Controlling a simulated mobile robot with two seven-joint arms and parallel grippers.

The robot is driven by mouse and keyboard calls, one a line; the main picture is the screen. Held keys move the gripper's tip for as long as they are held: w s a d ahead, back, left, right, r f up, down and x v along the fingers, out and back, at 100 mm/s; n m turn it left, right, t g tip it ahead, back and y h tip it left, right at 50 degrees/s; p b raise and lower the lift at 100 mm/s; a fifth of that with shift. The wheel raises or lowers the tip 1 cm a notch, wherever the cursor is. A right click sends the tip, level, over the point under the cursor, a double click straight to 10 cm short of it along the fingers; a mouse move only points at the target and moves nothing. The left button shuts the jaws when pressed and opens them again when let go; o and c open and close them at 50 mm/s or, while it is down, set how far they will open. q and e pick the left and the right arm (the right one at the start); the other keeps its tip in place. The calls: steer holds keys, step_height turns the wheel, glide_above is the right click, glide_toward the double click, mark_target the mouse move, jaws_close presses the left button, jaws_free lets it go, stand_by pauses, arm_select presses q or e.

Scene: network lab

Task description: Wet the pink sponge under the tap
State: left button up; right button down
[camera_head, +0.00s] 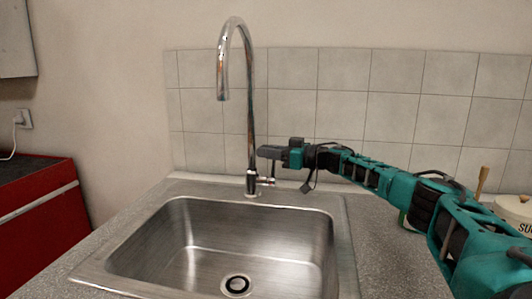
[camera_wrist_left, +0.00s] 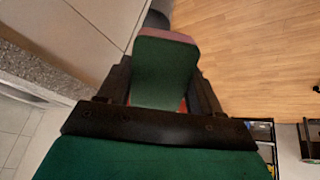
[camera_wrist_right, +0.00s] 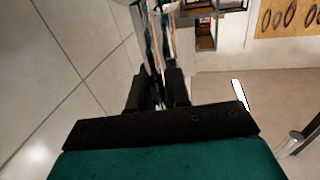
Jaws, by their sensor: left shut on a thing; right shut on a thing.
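The chrome tap (camera_head: 251,120) stands behind the sink, its curved spout pointing down over the basin. No water shows below the spout. A small lever (camera_head: 266,181) sits low on its right side. My right gripper (camera_head: 262,152) is at the tap's upright pipe, above the lever. In the right wrist view its fingers (camera_wrist_right: 158,88) are closed around chrome metal; which part of the tap they grip is unclear. My left gripper (camera_wrist_left: 160,85) shows only in its wrist view. It is shut on the sponge (camera_wrist_left: 163,70), which has a green face and a pink edge.
The steel sink (camera_head: 190,235) is empty, with a drain (camera_head: 236,285) at the bottom. A tiled wall (camera_head: 350,95) stands close behind the tap. A white canister (camera_head: 515,210) is on the counter at right. A red cabinet (camera_head: 40,225) is at left.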

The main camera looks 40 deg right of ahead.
stand_by(0.3)
steer(key=shift+s+a+n, duration=0.35)
steer(key=shift+a+n, duration=0.1)
steer(key=shift+n, duration=0.25)
steer(key=c, duration=1.2)
jaws_free()
steer(key=shift+o, duration=0.2)
steer(key=v, duration=1.2)
steer(key=shift+f+b, duration=0.2)
steer(key=shift+b, duration=0.1)
